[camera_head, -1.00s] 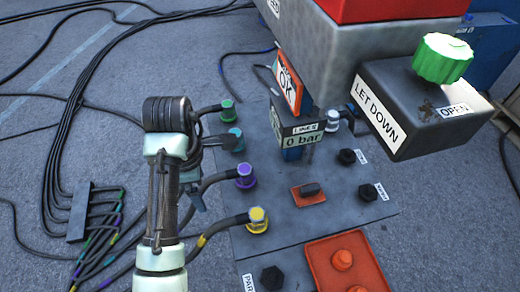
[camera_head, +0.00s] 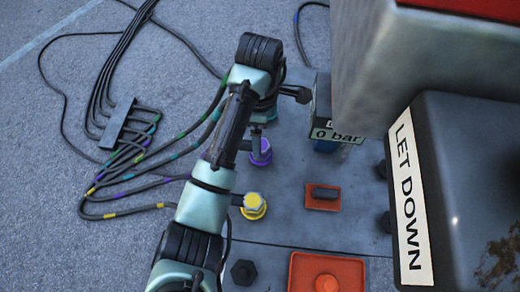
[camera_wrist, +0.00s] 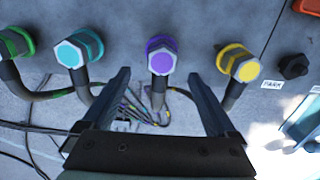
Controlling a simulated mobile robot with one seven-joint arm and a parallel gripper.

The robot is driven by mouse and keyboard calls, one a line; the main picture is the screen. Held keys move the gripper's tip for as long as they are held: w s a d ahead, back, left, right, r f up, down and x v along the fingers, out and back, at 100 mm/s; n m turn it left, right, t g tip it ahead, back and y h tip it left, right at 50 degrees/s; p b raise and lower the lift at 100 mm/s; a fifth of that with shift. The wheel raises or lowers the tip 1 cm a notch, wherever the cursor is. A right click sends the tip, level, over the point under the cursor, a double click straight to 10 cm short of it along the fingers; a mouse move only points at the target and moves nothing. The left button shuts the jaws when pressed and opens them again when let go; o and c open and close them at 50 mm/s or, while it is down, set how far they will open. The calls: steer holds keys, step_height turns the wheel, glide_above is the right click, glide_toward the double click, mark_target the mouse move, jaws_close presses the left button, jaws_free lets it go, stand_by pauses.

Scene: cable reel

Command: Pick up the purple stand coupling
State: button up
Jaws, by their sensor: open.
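Nothing is between the fingers that I can see held. In the head view the purple coupling (camera_head: 260,151) sits on the grey panel just right of my arm, partly hidden by it.
A teal coupling (camera_wrist: 78,50) and a yellow coupling (camera_wrist: 240,64) flank the purple one, with a green coupling (camera_wrist: 14,44) farther left. The LET DOWN box (camera_head: 465,190) stands large at the right. Loose hoses run to a dark manifold (camera_head: 115,122) on the ground.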

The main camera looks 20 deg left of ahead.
step_height(320, 180, down, 6)
steer(key=shift+s+f+b, duration=0.15)
steer(key=shift+f+b, duration=0.1)
steer(key=shift+b, duration=0.6)
steer(key=shift+r, duration=0.1)
jaws_close()
